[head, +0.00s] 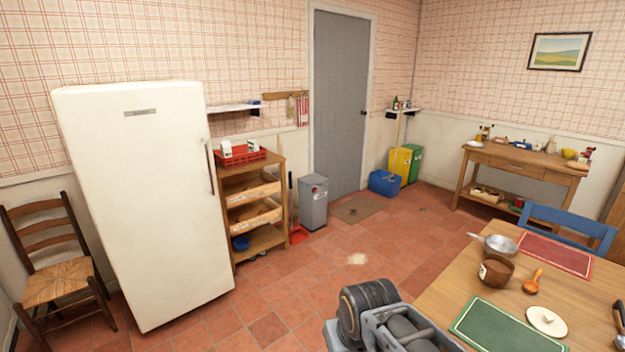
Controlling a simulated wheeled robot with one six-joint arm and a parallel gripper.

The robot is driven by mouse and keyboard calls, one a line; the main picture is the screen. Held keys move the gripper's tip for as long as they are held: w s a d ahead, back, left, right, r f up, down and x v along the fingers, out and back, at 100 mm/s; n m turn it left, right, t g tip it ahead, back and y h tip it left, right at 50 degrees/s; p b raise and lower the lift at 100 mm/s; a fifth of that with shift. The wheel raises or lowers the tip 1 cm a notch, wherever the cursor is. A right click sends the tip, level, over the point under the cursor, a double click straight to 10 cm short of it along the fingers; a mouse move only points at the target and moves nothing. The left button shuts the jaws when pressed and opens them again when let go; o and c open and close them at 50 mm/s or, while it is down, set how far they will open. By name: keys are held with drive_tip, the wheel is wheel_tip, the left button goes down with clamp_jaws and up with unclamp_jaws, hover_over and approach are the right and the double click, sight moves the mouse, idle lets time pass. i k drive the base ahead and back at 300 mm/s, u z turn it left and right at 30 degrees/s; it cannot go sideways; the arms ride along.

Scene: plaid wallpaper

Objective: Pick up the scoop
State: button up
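An orange scoop-like utensil (533,282) lies on the wooden dining table (455,290) at the right. It is small in the picture, but it is the thing that looks most like a scoop. A brown pot or canister (495,271) stands just left of it, and a round cream lid (546,321) lies in front of it. Grey parts of my own arm show at the bottom centre, left of the table. My gripper's fingers cannot be made out.
A metal pan (495,245), a red mat (555,253) and a green mat (508,328) are on the table. A blue chair (570,228) stands behind it.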

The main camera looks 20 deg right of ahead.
sight(530, 286)
drive_tip(key=z, duration=0.35)
drive_tip(key=i, duration=2.3)
drive_tip(key=z, duration=1.25)
drive_tip(key=i, duration=1.15)
drive_tip(key=z, duration=1.7)
drive_tip(key=i, duration=0.55)
drive_tip(key=z, duration=0.4)
